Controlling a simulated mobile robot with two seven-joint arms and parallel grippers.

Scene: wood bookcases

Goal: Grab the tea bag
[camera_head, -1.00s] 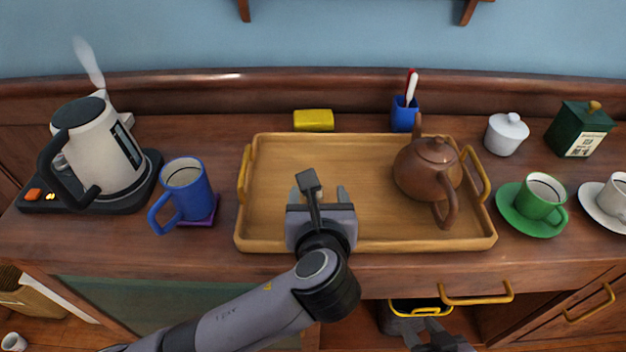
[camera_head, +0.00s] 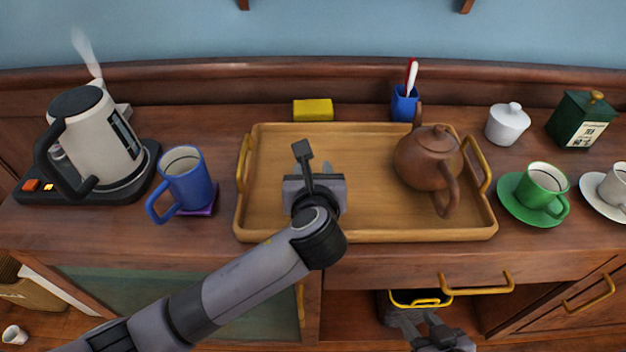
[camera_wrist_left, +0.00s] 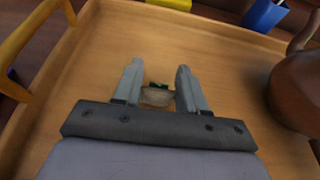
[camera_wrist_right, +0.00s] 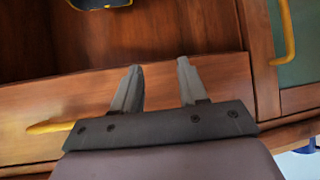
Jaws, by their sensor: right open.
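The tea bag (camera_wrist_left: 157,96) lies on the wooden tray (camera_wrist_left: 75,100), seen in the left wrist view between my left gripper's fingers. It is pale brown with a dark green tag at its far side. My left gripper (camera_wrist_left: 157,80) is open, its fingers on either side of the bag; I cannot tell whether they touch it. In the head view my left gripper (camera_head: 314,172) is over the left-middle of the tray (camera_head: 385,222) and hides the tea bag. My right gripper (camera_wrist_right: 157,75) is open and empty, low in front of the cabinet, by the drawers.
A brown teapot (camera_head: 426,160) stands on the tray's right side. A blue mug (camera_head: 190,183) and a steaming kettle (camera_head: 98,140) stand left of the tray. A yellow sponge-like block (camera_head: 313,110) and a blue cup (camera_head: 402,106) are behind it. A green cup (camera_head: 544,182) is to the right.

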